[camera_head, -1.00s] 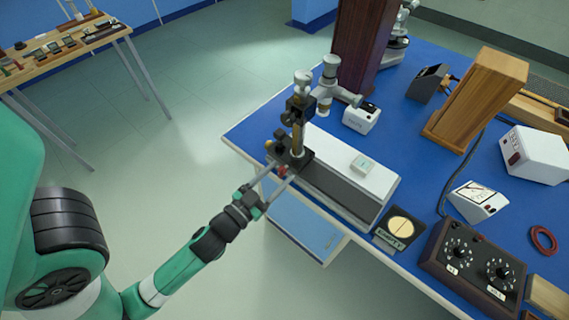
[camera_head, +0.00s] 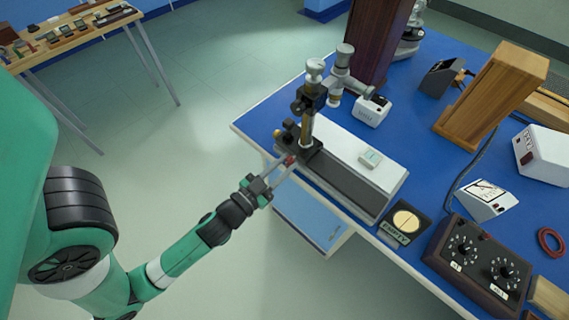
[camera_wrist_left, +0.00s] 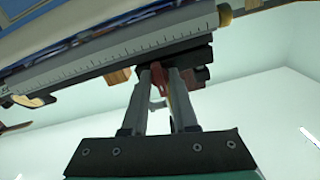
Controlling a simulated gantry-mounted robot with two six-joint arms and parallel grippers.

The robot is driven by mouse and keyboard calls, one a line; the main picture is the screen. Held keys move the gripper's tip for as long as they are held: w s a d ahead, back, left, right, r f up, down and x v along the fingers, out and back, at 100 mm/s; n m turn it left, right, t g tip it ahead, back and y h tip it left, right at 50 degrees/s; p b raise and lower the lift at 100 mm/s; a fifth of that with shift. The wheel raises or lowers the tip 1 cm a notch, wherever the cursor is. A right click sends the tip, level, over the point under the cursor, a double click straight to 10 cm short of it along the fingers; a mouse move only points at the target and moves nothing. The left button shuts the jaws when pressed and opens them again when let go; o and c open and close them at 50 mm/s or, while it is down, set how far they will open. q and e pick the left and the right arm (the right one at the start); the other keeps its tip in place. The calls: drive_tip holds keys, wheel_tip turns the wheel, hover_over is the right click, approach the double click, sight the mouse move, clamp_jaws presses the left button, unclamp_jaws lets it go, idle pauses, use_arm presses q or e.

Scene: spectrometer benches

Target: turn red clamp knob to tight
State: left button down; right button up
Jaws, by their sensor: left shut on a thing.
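The red clamp knob (camera_head: 289,160) sits low on the front side of a black clamp block (camera_head: 301,147) at the left end of a long rail (camera_head: 339,191). My left gripper (camera_head: 284,164) reaches it from the front left and is shut on it. In the left wrist view the red knob (camera_wrist_left: 182,95) shows between the two grey fingers (camera_wrist_left: 165,84), below the scaled rail (camera_wrist_left: 110,60). The fingers partly hide the knob. Its turn angle cannot be told. My right gripper is not in view.
A brass and grey microscope-like post (camera_head: 309,100) rises above the clamp block. Open floor lies left of the blue bench (camera_head: 262,118).

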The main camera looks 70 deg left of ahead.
use_arm(q)
drive_tip(key=shift+m, duration=0.3)
drive_tip(key=m+p, duration=0.1)
drive_tip(key=m, duration=0.2)
drive_tip(key=shift+m, duration=0.4)
drive_tip(key=m, duration=0.4)
drive_tip(key=shift+m+p, duration=0.3)
drive_tip(key=shift+p, duration=0.1)
drive_tip(key=m, duration=0.4)
drive_tip(key=shift+r+p, duration=0.1)
drive_tip(key=shift+p, duration=0.3)
drive_tip(key=m, duration=0.4)
drive_tip(key=shift+m+p, duration=0.3)
drive_tip(key=c, duration=0.7)
unclamp_jaws()
